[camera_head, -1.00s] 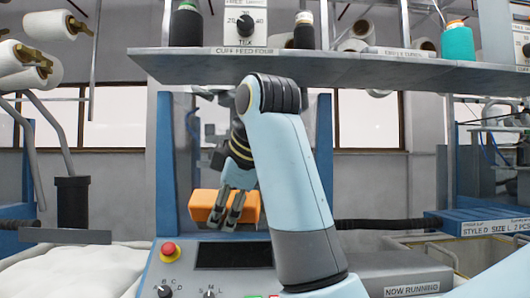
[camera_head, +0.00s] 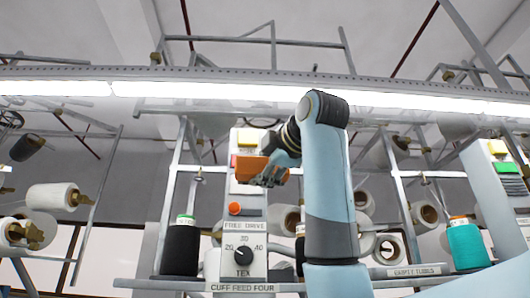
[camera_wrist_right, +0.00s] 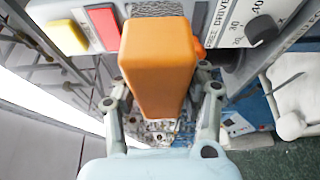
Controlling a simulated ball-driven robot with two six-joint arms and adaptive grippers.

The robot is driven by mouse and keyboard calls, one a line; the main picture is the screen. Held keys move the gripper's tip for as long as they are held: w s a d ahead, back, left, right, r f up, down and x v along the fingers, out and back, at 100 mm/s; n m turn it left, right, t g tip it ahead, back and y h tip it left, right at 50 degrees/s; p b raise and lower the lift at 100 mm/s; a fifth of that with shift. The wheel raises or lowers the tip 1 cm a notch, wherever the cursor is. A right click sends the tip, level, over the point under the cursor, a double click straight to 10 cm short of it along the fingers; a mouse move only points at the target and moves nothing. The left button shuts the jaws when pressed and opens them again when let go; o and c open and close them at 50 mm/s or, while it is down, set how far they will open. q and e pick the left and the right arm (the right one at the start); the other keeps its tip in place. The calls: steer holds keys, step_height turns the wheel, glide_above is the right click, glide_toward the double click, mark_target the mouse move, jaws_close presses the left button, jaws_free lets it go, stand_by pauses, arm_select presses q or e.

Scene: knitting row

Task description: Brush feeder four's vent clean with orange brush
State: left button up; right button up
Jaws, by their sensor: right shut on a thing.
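My right gripper (camera_head: 270,177) is shut on the orange brush (camera_head: 247,167), raised in front of the upper part of the white feeder box (camera_head: 257,228) marked CUFF FEED FOUR. In the right wrist view the brush (camera_wrist_right: 158,62) is a large orange block between the two fingers of the right gripper (camera_wrist_right: 163,108). The brush and gripper cover part of the feeder's front. I cannot pick out the vent, nor tell whether the brush touches the box. My left gripper is not in view.
The feeder has a yellow piece (camera_head: 247,138), an orange knob (camera_head: 234,208) and a dial (camera_head: 243,254). A black cone (camera_head: 181,249) stands to its left and a teal cone (camera_head: 467,246) far right. Metal rails and a bright lamp (camera_head: 300,97) cross above.

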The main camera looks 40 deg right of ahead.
steer(key=shift+s+d+r, duration=0.1)
steer(key=shift+s+r, duration=0.05)
steer(key=shift+r, duration=0.6)
steer(key=shift+w+d, duration=0.2)
steer(key=shift+w, duration=0.15)
steer(key=w+d, duration=0.3)
steer(key=w, duration=0.1)
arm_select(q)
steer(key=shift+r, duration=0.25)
arm_select(e)
steer(key=shift+w+a, duration=0.8)
steer(key=shift+a, duration=0.45)
steer(key=shift+w+a, duration=0.75)
steer(key=shift+a, duration=0.45)
steer(key=shift+w+a, duration=0.8)
steer(key=shift+a, duration=0.45)
steer(key=shift+w+d, duration=0.6)
steer(key=shift+w, duration=0.3)
